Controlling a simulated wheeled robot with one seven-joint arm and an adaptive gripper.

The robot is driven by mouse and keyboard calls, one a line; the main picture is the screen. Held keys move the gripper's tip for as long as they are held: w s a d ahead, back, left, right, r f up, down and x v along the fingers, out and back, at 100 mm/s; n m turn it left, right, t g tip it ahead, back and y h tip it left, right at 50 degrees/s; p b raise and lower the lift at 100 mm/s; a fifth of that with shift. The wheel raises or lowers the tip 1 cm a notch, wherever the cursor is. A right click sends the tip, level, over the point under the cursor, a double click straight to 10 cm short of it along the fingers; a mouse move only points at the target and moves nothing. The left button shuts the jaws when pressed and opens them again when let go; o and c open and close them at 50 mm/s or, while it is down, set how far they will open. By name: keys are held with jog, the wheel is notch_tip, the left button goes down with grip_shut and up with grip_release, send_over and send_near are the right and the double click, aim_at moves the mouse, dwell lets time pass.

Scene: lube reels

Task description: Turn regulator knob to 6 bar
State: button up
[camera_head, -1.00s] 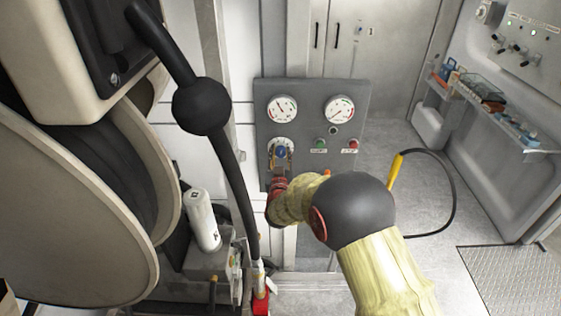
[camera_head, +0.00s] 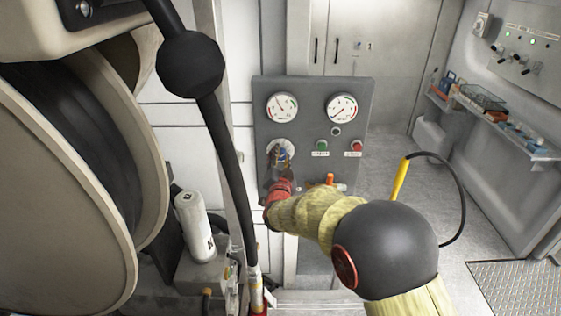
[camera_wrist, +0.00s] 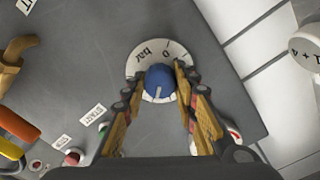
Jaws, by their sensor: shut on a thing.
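The blue regulator knob (camera_wrist: 160,80) sits on a round white dial plate (camera_wrist: 148,54) marked "0" and "bar", upside down in the wrist view. A white mark on the knob points toward the bottom of that view. The two fingers of my gripper (camera_wrist: 157,84) stand either side of the knob and are shut on it. In the head view my gripper (camera_head: 279,161) is at the knob on the grey panel (camera_head: 312,92), partly hiding knob and dial. Above are a left gauge (camera_head: 282,107) and a right gauge (camera_head: 341,108); their numbers are too small to read.
A green button (camera_head: 322,146) and a red button (camera_head: 356,145) are right of the knob. An orange handle (camera_head: 330,180) is below them. A hanging black hose (camera_head: 222,135) and a large reel (camera_head: 60,190) stand left of my arm. Open floor lies to the right.

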jog(key=shift+f, duration=0.2)
dwell(0.3)
jog(key=o, duration=1.1)
jog(key=shift+r, duration=0.1)
jog(key=shift+o, duration=0.2)
jog(key=shift+s, duration=0.1)
jog(key=s, duration=1.1)
jog(key=shift+s, duration=0.4)
jog(key=shift+r, duration=0.15)
